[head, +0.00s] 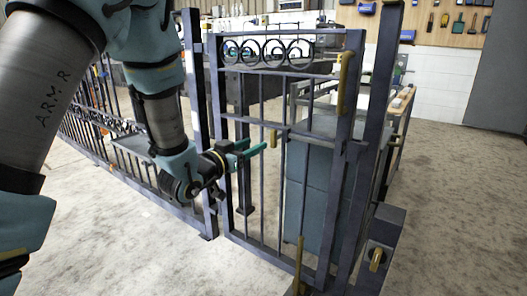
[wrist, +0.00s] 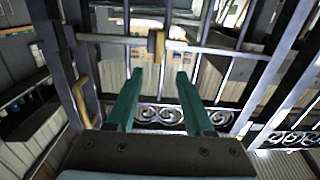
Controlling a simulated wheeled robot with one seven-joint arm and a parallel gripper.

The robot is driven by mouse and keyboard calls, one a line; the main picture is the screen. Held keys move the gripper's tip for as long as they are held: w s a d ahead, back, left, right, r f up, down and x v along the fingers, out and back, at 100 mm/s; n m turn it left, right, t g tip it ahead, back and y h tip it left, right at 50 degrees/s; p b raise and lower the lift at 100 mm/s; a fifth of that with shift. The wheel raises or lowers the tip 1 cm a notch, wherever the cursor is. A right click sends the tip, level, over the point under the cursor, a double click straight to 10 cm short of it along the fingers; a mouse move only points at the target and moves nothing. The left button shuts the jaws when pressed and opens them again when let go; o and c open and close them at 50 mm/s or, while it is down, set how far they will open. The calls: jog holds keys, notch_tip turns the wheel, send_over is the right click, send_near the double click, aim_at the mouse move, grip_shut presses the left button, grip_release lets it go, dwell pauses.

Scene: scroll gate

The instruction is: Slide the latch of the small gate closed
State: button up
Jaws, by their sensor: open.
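The small gate (head: 215,130) is a dark metal panel with upright bars and a row of scrolls near its top. My gripper (head: 257,147), with teal fingers, is open and empty just left of the knob in the head view. It also shows in the wrist view (wrist: 160,75). The fingers appear apart from the knob. I cannot tell how far the bolt is slid.
A brass pull handle (head: 344,82) is on the gate's right upright. A brass rod (head: 298,262) stands at the gate's bottom. A dark post box (head: 384,232) with a brass piece is at the right. Fence bars stand left, a blue-grey cabinet (head: 308,190) behind. The front floor is clear.

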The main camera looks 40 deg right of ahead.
aim_at(272, 135)
jog(key=x, duration=1)
jog(key=shift+d, duration=0.4)
grip_shut()
dwell(1.0)
